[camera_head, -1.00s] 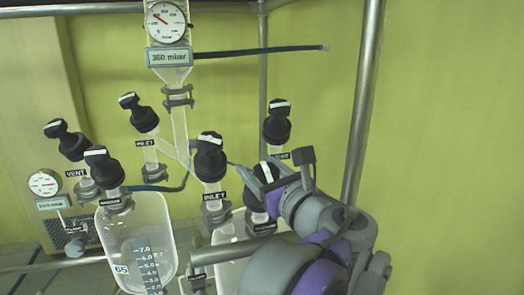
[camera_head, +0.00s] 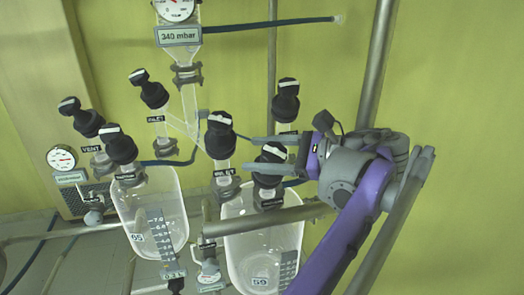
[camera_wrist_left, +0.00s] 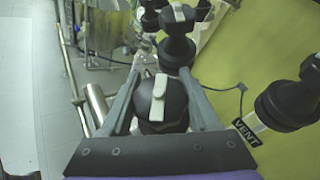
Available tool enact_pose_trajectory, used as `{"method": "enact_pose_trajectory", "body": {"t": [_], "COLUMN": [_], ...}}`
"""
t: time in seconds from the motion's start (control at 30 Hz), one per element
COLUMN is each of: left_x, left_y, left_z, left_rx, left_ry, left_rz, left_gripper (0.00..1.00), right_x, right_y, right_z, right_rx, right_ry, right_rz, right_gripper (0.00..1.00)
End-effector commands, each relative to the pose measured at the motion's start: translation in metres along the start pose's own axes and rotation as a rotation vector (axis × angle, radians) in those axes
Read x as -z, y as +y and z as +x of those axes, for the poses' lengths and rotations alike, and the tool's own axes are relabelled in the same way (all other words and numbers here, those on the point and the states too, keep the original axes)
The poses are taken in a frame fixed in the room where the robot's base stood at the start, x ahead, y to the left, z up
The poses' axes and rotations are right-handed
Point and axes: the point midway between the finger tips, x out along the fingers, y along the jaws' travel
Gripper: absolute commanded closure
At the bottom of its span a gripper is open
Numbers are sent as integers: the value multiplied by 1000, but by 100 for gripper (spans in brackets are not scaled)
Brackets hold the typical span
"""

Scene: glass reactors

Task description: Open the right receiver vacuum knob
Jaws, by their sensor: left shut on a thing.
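The right receiver (camera_head: 262,245) is a clear glass vessel at the lower middle of the head view. Above it stands its black vacuum knob (camera_head: 268,178), with a white pointer bar on top; the label below it is too small to read. My left gripper (camera_head: 262,154) reaches in from the right, its two grey fingers shut around this knob. In the left wrist view the knob (camera_wrist_left: 160,105) sits between the fingers, its white bar pointing roughly along them. My right gripper is not in view.
The inlet knob (camera_head: 220,135) is close to the left of the gripped knob, and the vent knob (camera_head: 285,100) stands behind it. A metal pole (camera_head: 376,65) rises near my arm. The left receiver (camera_head: 150,215) has its own knobs. A display (camera_head: 179,36) reads 340 mbar.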

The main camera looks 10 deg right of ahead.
Motion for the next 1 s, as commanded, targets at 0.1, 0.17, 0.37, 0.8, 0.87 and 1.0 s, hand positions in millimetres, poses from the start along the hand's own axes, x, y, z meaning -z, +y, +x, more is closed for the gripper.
{"method": "enact_pose_trajectory", "body": {"t": [0.1, 0.17, 0.37, 0.8, 0.87, 1.0], "left_x": [-1, -1, -1, -1, -1, -1], "left_y": [0, 1, 1, 2, 2, 2], "left_z": [0, 0, 0, 0, 0, 0], "left_rx": [-37, -52, -74, -76, -76, -77], "left_ry": [-2, -2, -2, -2, -1, -1], "left_rz": [-22, -30, -44, -45, -45, -44], "left_gripper": [94, 94, 94, 28, 17, 8], "right_x": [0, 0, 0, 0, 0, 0], "right_y": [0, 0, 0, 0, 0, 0], "right_z": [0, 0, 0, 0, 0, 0], "right_rx": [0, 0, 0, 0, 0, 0], "right_ry": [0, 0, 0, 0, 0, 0], "right_rz": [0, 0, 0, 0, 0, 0], "right_gripper": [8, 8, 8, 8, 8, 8]}}
